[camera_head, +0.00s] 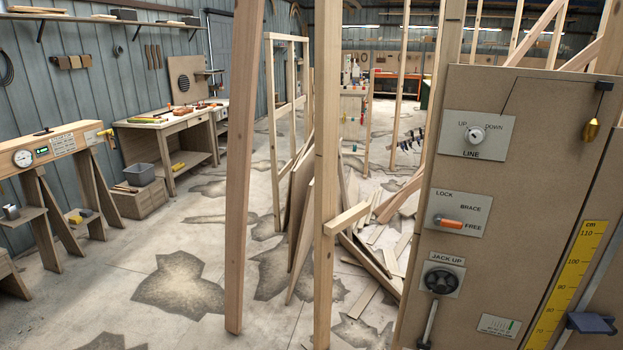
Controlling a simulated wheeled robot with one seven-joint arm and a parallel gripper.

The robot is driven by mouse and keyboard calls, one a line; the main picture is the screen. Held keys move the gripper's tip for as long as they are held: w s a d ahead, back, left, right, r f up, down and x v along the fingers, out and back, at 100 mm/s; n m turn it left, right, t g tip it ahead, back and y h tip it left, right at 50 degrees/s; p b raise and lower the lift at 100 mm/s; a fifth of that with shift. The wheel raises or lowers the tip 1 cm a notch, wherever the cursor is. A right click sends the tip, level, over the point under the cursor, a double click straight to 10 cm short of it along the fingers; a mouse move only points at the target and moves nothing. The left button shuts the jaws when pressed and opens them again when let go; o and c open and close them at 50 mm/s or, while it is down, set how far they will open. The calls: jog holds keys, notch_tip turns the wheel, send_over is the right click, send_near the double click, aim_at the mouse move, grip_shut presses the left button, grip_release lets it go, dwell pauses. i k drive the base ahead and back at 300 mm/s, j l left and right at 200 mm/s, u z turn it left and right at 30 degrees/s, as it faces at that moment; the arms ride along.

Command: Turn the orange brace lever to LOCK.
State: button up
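The orange brace lever (449,223) is on a pale plate (462,208) on the brown panel at the right. The plate reads LOCK at its upper left, BRACE at its right and FREE at its lower right. The lever lies nearly level, tilted slightly down to the right, with its orange end pointing at FREE. Its pivot end is at the left of the plate. My gripper is not in view.
The panel (510,265) also bears a LINE knob (476,132) above the lever and a JACK UP crank (441,281) below it. Upright timber posts (328,150) stand left of the panel. Loose boards (365,260) lie heaped behind them. Bare floor shows at the left.

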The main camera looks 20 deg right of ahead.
aim_at(439, 221)
jog(key=z, duration=1.25)
jog(key=i+j+u, duration=0.15)
jog(key=i+u, duration=0.65)
